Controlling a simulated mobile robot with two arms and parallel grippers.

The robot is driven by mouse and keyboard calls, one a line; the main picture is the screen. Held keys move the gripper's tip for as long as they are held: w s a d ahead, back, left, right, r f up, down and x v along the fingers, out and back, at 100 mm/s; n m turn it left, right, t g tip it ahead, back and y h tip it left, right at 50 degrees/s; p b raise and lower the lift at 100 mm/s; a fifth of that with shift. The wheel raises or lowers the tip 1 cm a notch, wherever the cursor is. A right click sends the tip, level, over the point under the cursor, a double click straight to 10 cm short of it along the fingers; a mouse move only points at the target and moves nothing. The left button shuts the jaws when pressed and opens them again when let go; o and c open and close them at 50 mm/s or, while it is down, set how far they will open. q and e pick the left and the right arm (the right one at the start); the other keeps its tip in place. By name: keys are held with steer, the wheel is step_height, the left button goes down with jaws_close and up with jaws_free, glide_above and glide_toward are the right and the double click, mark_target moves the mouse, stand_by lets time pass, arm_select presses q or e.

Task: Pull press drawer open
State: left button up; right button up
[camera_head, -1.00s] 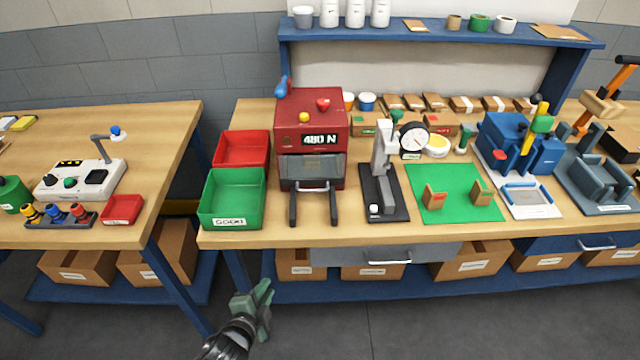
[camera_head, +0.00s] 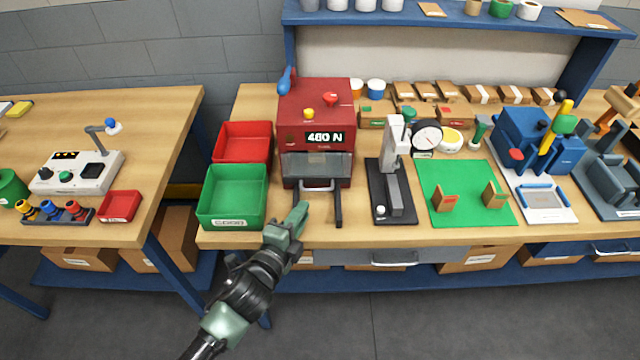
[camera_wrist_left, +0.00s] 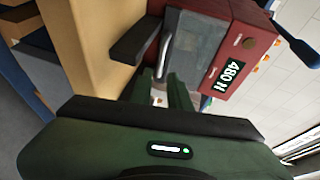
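The red press (camera_head: 316,116) stands on the workbench with "480 N" on its display. Its grey, glassy drawer front (camera_head: 304,166) sits flush in the body, with a metal bar handle (camera_head: 318,187) low on it. Two dark rails stick out in front. My left gripper (camera_head: 297,217) is in front of the press, beside the left rail and short of the handle. In the left wrist view its two green fingers (camera_wrist_left: 166,92) are apart, with nothing between them. The handle (camera_wrist_left: 164,56) shows just beyond the fingertips there. My right gripper is not in view.
A green bin (camera_head: 232,190) and a red bin (camera_head: 243,143) stand just left of the press. A black-based stand (camera_head: 391,205) is close on the right, then a green mat (camera_head: 465,180). The bench's front edge lies under my left arm.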

arm_select(q)
steer(key=shift+w+d, duration=0.1)
steer(key=shift+w, duration=0.15)
steer(key=shift+w+d, duration=0.15)
steer(key=shift+w, duration=0.15)
steer(key=p+x, duration=0.1)
steer(key=x, duration=0.4)
steer(key=shift+w+d+f, duration=0.1)
steer(key=shift+w+d, duration=0.05)
steer(key=shift+w, duration=0.1)
steer(key=shift+w+d+f, duration=0.1)
steer(key=shift+w, duration=0.35)
steer(key=c, duration=0.4)
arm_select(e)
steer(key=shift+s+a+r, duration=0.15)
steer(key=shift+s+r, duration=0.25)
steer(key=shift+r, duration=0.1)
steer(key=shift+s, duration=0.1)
